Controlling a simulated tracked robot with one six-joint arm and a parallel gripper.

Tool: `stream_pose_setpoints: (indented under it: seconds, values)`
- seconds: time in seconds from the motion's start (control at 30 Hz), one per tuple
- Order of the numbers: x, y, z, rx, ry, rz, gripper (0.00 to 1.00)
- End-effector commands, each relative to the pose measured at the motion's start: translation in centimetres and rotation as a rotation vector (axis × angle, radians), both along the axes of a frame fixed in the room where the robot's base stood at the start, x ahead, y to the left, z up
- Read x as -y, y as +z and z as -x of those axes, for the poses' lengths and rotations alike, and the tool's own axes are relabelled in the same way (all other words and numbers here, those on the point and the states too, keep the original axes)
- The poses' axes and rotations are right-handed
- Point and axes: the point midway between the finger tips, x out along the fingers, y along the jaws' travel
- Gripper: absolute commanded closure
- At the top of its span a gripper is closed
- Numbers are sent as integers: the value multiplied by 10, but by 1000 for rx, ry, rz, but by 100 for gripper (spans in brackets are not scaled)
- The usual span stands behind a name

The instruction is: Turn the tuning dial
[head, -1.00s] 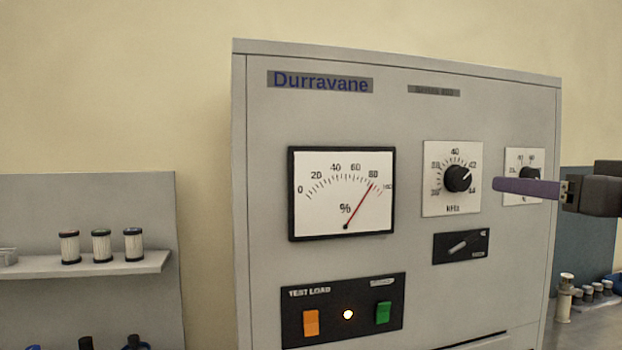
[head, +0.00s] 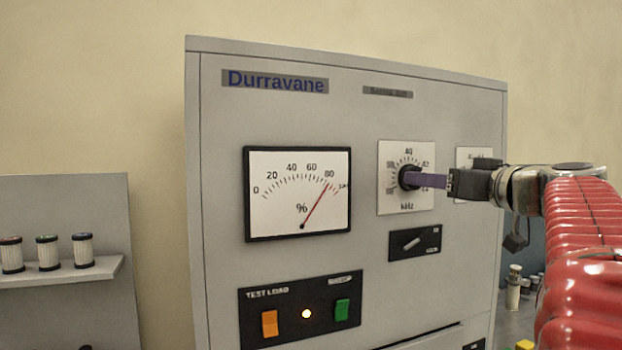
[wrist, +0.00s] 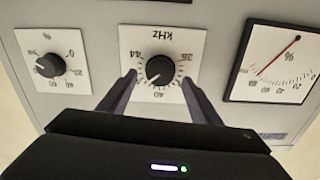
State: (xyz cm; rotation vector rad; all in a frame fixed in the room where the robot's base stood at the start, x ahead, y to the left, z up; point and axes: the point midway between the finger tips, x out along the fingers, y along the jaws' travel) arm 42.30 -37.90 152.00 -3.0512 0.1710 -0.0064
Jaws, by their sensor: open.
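The tuning dial is a black knob (wrist: 160,70) on a white kHz scale plate (wrist: 127,38); it also shows in the head view as a dark knob (head: 404,177), partly covered by my gripper. My gripper (wrist: 160,83) has purple fingers, spread one on each side of the knob in the wrist view. It is open, and the knob lies between the fingertips. I cannot tell whether either finger touches it. In the head view my gripper (head: 412,180) reaches in from the right. The percent meter (head: 297,195) has its red needle near 80.
A second, smaller dial (wrist: 50,66) sits beside the tuning dial. Below it is a black switch plate (head: 415,243). A test load panel (head: 300,308) has an orange button, a lit lamp and a green button. A shelf (head: 75,272) with filters stands at left.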

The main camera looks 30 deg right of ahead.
Motion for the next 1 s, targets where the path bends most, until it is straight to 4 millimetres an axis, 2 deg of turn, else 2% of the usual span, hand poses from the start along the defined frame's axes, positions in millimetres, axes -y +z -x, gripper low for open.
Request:
stream_pose_setpoints:
  seconds: [0.1,0.3,0.63,1.0]
  values:
    - [1,0,-16,0,3,0,42]
    - [3,0,-33,0,2,0,42]
    - [4,0,-35,1,-1,0,42]
    - [4,0,-35,1,-1,0,67]
